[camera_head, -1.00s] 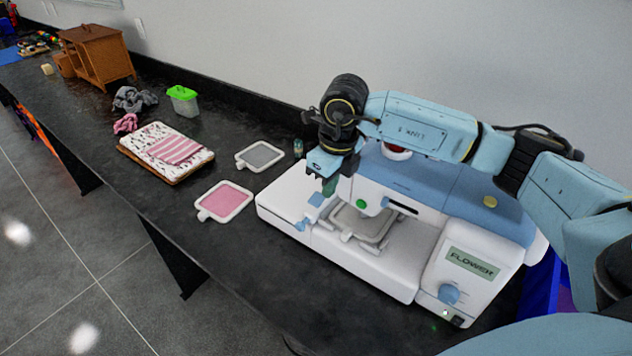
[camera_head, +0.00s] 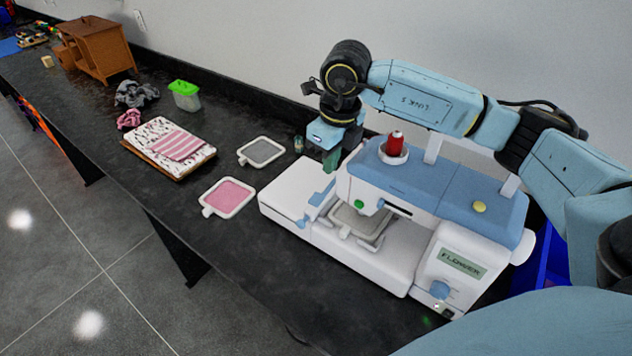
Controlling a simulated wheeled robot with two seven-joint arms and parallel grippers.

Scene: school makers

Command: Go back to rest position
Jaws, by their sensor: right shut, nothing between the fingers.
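My right arm comes in from the right and reaches over the blue and white sewing machine (camera_head: 440,195). My right gripper (camera_head: 331,160) points down, shut and empty, above the left end of the machine, behind its blue clamp part. A red thread spool (camera_head: 395,144) stands on top of the machine. A grey embroidery frame (camera_head: 358,222) sits under the machine's head. My left gripper is not in view.
A pink frame (camera_head: 228,197) and a grey frame (camera_head: 261,152) lie on the black counter (camera_head: 262,262). Folded fabric on a board (camera_head: 168,148), a green-lidded box (camera_head: 185,95), grey cloth (camera_head: 136,93) and a wooden cabinet (camera_head: 95,50) stand farther left. The wall is behind.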

